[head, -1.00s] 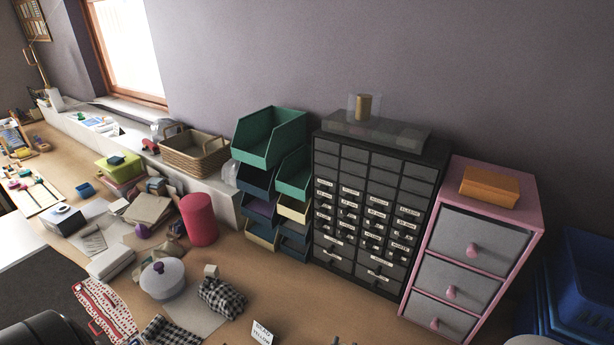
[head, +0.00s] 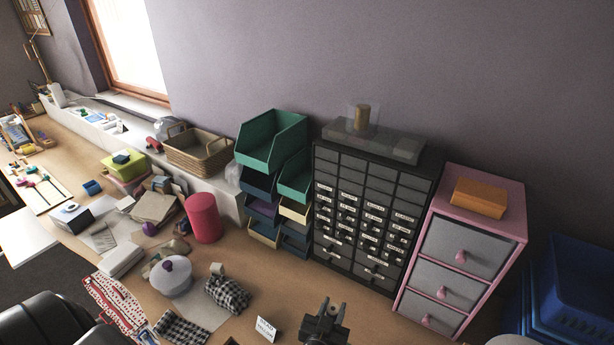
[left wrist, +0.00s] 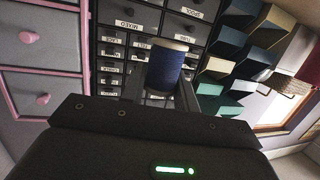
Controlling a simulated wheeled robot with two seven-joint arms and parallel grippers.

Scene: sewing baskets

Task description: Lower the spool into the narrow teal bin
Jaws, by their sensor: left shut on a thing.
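A dark blue spool (left wrist: 165,72) with a pale end is between the fingers of my left gripper (left wrist: 162,88) in the left wrist view, and the gripper is shut on it. In the head view the left gripper (head: 325,322) is at the bottom edge, in front of the drawer cabinet and apart from the bins; I cannot make out the spool there. The narrow teal bin (head: 297,180) sits in the right column of the bin stack, below and right of a wide teal bin (head: 268,142). Its inside is only partly visible. My right gripper is not in view.
Navy and cream bins (head: 294,212) stack below the teal ones. A black drawer cabinet (head: 365,210) and a pink drawer unit (head: 462,260) stand to the right. A red cylinder (head: 203,218) and a lidded pot (head: 170,278) stand left on the table.

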